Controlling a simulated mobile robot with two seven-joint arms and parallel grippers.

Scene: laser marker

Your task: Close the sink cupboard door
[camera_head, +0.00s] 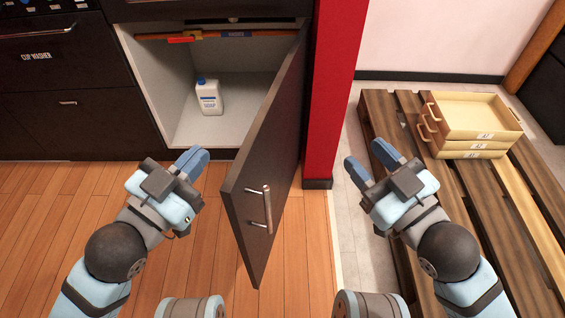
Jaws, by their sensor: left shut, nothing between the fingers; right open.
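The sink cupboard door (272,150) is dark and stands wide open, hinged at its right side beside the red post. Its metal handle (260,209) is on the face turned toward the right and front. The open cupboard (245,90) shows a pale interior. My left gripper (192,160) is shut and empty, left of the door and in front of the cupboard opening, apart from the door. My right gripper (369,160) is open and empty, right of the door and apart from it.
A white bottle with a blue cap (209,97) stands inside the cupboard. A red post (333,85) rises right of the hinge. A wooden pallet (455,185) holding stacked trays (474,117) lies at right. Dark cabinets (70,75) stand at left. Wooden floor lies bare in front.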

